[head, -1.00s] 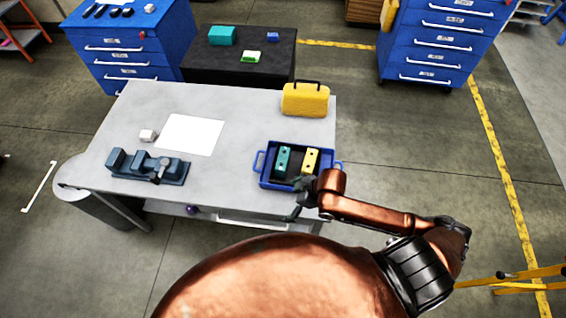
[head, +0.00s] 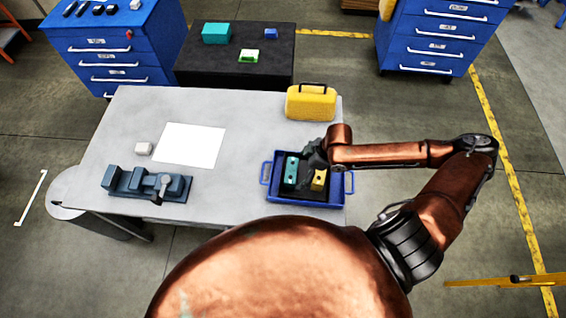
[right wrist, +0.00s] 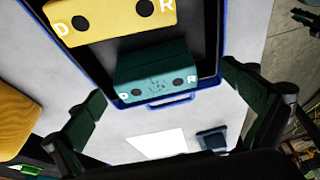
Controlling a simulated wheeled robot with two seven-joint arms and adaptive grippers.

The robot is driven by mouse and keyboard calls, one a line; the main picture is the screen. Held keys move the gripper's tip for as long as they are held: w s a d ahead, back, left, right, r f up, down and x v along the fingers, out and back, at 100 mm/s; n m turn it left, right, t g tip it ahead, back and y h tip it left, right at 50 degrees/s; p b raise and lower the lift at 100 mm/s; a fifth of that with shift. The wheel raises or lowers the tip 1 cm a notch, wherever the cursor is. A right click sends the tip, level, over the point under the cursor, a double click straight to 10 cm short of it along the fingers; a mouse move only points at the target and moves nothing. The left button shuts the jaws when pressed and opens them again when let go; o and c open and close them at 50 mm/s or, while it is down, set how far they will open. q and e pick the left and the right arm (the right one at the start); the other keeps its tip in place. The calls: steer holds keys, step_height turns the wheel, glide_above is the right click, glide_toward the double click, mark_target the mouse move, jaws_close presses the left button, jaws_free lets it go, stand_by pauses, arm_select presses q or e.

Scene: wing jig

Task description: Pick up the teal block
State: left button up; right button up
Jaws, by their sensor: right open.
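The teal block (head: 291,169) stands in the left part of a blue tray (head: 307,200) on the grey table. In the right wrist view the teal block (right wrist: 156,78) shows dark holes and the letters D and R, and lies ahead between the finger lines. A yellow block (head: 318,180) stands beside it to the right, also seen in the right wrist view (right wrist: 110,14). My right gripper (head: 309,156) is over the tray's far part, near the teal block's far end. Its fingers (right wrist: 172,112) are spread and empty in the right wrist view. My left gripper is out of view.
A yellow case (head: 311,103) stands behind the tray. A white sheet (head: 188,145), a small white block (head: 143,148) and a blue-grey vise (head: 148,184) are on the table's left. The table's middle is clear.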

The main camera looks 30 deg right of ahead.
mark_target(296, 171)
steer(key=shift+w+f, duration=0.5)
steer(key=shift+w, duration=0.15)
steer(key=x, duration=0.2)
steer(key=shift+a+f, duration=0.2)
steer(key=shift+a, duration=0.1)
steer(key=x, duration=0.2)
steer(key=shift+w+a+f, duration=0.15)
steer(key=shift+w+f, duration=0.1)
steer(key=shift+w, duration=0.15)
steer(key=shift+w+a+f, duration=0.1)
steer(key=shift+f, duration=0.6)
steer(key=c, duration=1.3)
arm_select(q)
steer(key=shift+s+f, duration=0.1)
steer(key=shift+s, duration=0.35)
arm_select(e)
steer(key=shift+c, duration=0.8)
